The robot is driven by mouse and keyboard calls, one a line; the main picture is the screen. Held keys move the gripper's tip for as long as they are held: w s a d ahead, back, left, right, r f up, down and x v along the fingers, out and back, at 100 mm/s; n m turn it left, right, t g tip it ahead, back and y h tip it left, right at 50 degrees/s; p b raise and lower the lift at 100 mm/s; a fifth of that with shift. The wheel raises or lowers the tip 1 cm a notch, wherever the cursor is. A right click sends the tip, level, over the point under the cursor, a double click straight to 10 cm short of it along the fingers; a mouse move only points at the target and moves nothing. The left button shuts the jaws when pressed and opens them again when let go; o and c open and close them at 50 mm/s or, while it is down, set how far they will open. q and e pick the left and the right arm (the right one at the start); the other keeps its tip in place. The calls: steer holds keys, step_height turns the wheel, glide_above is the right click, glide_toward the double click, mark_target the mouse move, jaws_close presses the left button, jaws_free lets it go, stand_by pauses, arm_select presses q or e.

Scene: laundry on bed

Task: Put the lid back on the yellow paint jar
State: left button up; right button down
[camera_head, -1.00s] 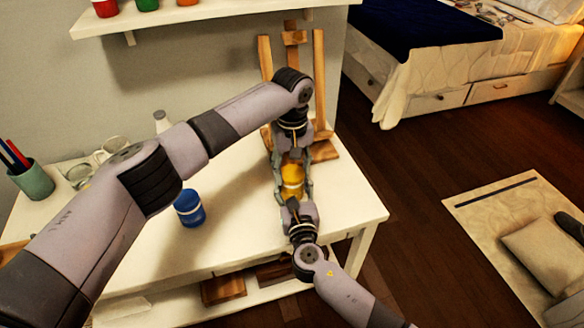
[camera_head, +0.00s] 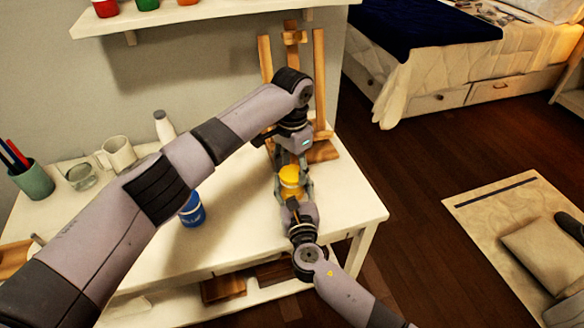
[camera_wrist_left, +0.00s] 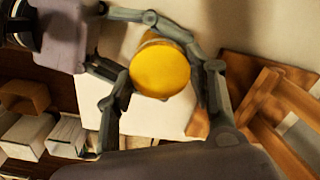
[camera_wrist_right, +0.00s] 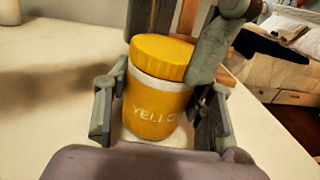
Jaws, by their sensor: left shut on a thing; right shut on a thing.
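The yellow paint jar (camera_wrist_right: 155,112) stands upright at the right end of the white table (camera_head: 240,235). My right gripper (camera_wrist_right: 160,105) is shut on its sides, below the white band. The yellow lid (camera_wrist_right: 163,55) sits on the jar's mouth in the right wrist view, looking close to level. Its round top (camera_wrist_left: 160,70) faces the left wrist camera. My left gripper (camera_head: 290,168) is above the jar, shut on the lid's rim with its fingers on either side. The fingers hide part of the rim, so I cannot tell whether the lid is fully seated.
A wooden easel (camera_head: 319,85) stands right behind the grippers. A blue paint jar (camera_head: 193,210) is to the left, partly behind my left arm. A white bottle (camera_head: 164,127), mug (camera_head: 117,152), glass (camera_head: 81,176) and pen cup (camera_head: 34,180) stand farther left. The table's front is clear.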

arm_select(q)
steer(key=m, duration=0.5)
steer(key=shift+m, duration=0.4)
steer(key=o, duration=1.3)
steer(key=shift+r, duration=0.1)
steer(key=shift+r, duration=2.15)
steer(key=shift+c, duration=0.4)
steer(key=r+n, duration=0.1)
steer(key=n, duration=0.1)
steer(key=r+n, duration=0.1)
steer(key=n, duration=0.1)
steer(key=shift+n, duration=0.4)
steer(key=n, duration=0.1)
steer(key=r+n, duration=0.1)
steer(key=n, duration=0.3)
steer(key=shift+r, duration=0.25)
